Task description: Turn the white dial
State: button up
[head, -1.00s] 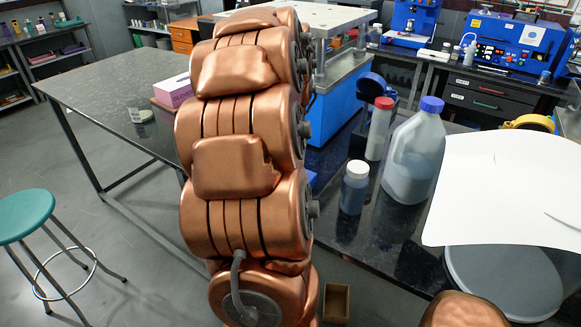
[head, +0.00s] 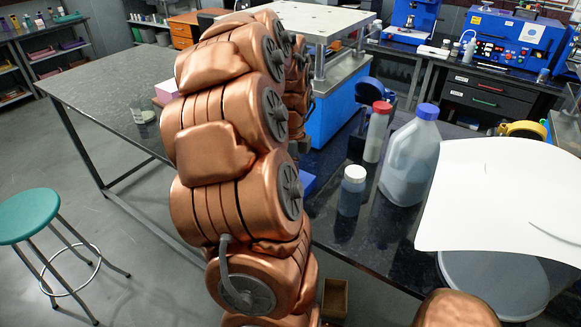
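I cannot pick out a white dial for certain in the head view. A blue machine (head: 512,42) at the back right has a front panel with several small controls and a pale round patch (head: 532,30), too small to tell what it is. My copper arm fills the middle of the view and reaches away toward the bench. Its far end is hidden behind its own nearer links, so I do not see my gripper.
On the dark bench (head: 330,222) stand a jug with a blue cap (head: 410,160), a red-capped bottle (head: 377,135), a white-capped bottle (head: 351,192) and a white sheet (head: 500,200). A metal-topped blue press (head: 335,105) stands behind. A green stool (head: 28,215) is at left.

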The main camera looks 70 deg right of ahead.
jog(key=shift+r+m+p, duration=0.1)
jog(key=shift+m+p, duration=0.5)
jog(key=shift+m, duration=0.5)
jog(key=o, duration=1.1)
jog(key=shift+o, duration=0.2)
notch_tip(320, 180, up, 12)
jog(key=shift+w, duration=0.1)
